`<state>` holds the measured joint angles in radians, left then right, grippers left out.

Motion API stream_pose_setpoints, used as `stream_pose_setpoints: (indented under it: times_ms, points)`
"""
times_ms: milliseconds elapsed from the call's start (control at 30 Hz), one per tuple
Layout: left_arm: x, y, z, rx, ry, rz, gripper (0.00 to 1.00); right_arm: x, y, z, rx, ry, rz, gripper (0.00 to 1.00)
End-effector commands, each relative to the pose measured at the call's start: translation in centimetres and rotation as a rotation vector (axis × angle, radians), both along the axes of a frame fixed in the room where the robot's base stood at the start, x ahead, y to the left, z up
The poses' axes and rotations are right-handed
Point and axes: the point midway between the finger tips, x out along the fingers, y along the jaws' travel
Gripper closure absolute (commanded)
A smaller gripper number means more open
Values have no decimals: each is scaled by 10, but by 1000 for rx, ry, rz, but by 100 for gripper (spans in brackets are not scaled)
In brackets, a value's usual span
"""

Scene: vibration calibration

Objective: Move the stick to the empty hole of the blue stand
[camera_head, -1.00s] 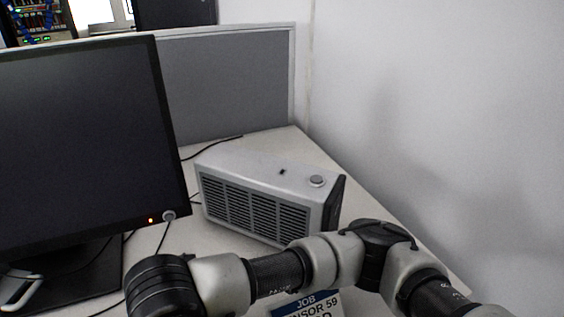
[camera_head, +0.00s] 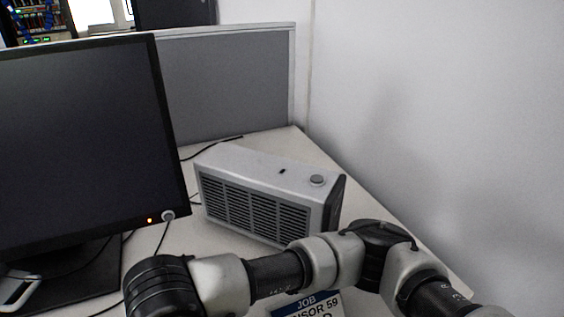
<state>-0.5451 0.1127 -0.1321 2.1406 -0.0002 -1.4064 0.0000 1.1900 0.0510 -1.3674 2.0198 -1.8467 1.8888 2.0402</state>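Neither the stick nor the blue stand can be seen in the head view. A silver box-shaped device (camera_head: 265,195) with dark grilles stands on the desk, with a small dark slot and a round knob on its top. My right arm crosses the lower part of the view from the right. Neither of my grippers is in view.
A black monitor (camera_head: 85,140) stands at the left with an orange light lit. Cables lie behind it and by the device. A grey partition (camera_head: 225,85) closes the back, and a white wall (camera_head: 440,110) the right. The desk (camera_head: 290,145) has a narrow clear strip behind the device.

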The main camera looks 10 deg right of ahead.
Motion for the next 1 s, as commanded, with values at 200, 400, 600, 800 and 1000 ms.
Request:
stream_pose_setpoints:
  times_ms: [200, 400, 600, 800, 1000]
  points:
    - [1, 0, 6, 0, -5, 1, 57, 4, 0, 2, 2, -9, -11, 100]
    - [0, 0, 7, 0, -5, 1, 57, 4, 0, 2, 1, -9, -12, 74]
    - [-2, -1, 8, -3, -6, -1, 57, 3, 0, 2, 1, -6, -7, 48]
    - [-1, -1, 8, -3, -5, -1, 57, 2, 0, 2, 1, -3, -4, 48]
    - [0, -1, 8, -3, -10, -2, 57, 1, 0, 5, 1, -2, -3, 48]
